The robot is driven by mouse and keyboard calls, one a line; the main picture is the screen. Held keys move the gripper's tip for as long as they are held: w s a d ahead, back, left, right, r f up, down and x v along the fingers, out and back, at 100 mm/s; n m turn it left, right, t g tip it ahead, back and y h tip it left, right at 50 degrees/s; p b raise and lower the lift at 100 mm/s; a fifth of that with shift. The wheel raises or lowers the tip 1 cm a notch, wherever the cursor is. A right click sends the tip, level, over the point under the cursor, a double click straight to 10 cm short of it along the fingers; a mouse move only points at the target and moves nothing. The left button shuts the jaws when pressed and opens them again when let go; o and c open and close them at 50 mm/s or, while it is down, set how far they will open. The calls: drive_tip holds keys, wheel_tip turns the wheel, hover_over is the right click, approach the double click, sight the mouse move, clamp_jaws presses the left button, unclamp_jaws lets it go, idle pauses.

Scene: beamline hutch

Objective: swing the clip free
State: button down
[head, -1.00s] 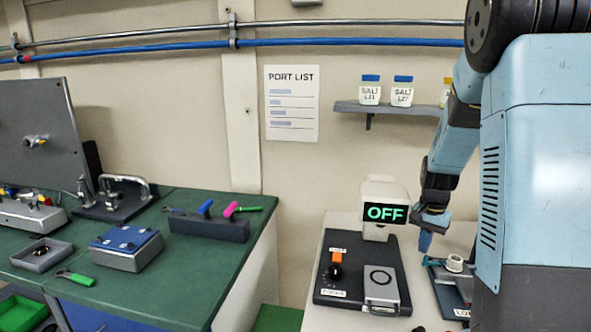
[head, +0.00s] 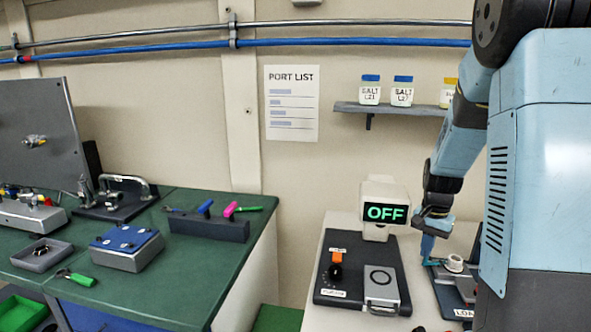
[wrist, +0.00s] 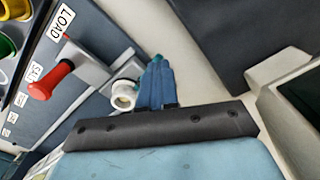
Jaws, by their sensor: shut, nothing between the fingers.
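The teal clip (head: 434,262) shows as a small arm beside a white round fitting (head: 455,263) on the dark load panel at the lower right in the head view. In the wrist view, a bit of the teal clip (wrist: 158,57) shows just past my fingertips, next to the white fitting (wrist: 125,94). My gripper (head: 427,252) points down at the clip. Its blue fingers (wrist: 155,78) are together and empty. They overlap the clip in view, and I cannot tell whether they touch it. The fingers hide most of the clip.
A red-handled lever (wrist: 50,80) stands on the panel marked LOAD, beside the white fitting. A display reading OFF (head: 386,213) and a dark board with an orange-marked knob (head: 336,272) stand left of my gripper. Pale bench top lies clear between boards.

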drive_tip(key=shift+s, duration=0.45)
drive_tip(key=shift+d, duration=0.1)
drive_tip(key=shift+s+d, duration=0.2)
drive_tip(key=shift+s, duration=0.45)
drive_tip(key=shift+s+d, duration=0.1)
drive_tip(key=shift+s+d, duration=0.3)
drive_tip(key=shift+s, duration=0.15)
drive_tip(key=shift+d, duration=0.1)
idle(0.4)
drive_tip(key=shift+s+d, duration=0.4)
drive_tip(key=shift+s, duration=0.05)
drive_tip(key=shift+d, duration=0.2)
